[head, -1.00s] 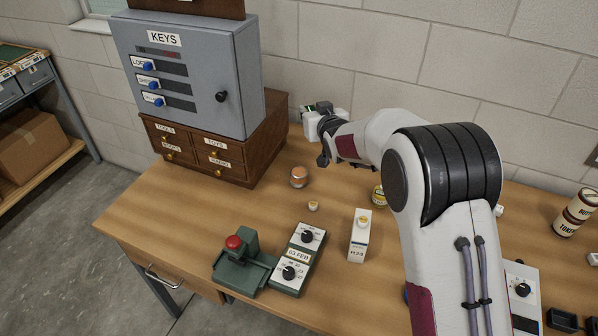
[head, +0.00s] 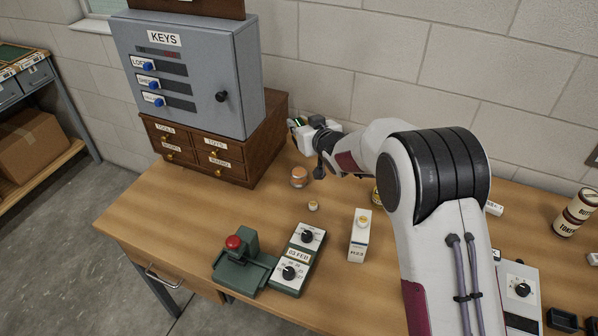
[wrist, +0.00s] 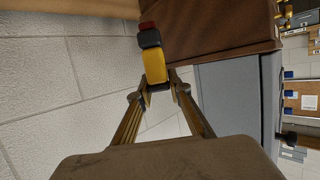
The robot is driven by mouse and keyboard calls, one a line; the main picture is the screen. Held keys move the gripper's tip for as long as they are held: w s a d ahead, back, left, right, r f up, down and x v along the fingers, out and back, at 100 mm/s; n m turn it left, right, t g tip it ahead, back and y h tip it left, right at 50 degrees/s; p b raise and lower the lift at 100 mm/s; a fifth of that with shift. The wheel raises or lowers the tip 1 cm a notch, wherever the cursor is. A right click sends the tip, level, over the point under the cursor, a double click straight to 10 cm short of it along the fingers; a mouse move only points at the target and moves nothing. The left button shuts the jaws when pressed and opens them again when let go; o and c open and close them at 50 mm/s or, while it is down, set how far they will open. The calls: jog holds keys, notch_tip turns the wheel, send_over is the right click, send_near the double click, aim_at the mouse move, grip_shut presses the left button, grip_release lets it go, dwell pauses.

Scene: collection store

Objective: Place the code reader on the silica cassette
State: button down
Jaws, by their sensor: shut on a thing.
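The code reader (wrist: 154,70) appears in the wrist view as a yellow body with black parts and a red end. My gripper (wrist: 158,88) is shut on it, with one finger on each side. In the head view my gripper (head: 300,130) is at the back of the table, right beside the wooden drawer unit and near the wall. The code reader is not clear there, being small and partly hidden by my wrist. I cannot pick out the silica cassette for certain in either view.
The wooden drawer unit (head: 262,140) carries the grey key cabinet (head: 190,85). A copper-lidded jar (head: 299,177), a small pot (head: 313,205), a white carton (head: 360,238), a green device with a red knob (head: 238,262) and a dial box (head: 298,262) stand on the table. The front left is clear.

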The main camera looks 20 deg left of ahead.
jog(key=shift+f, duration=0.1)
dwell(0.3)
jog(key=shift+f, duration=3)
jog(key=shift+f, duration=0.1)
jog(key=shift+f, duration=1.75)
jog(key=shift+f, duration=0.1)
jog(key=c, duration=1.9)
grip_release()
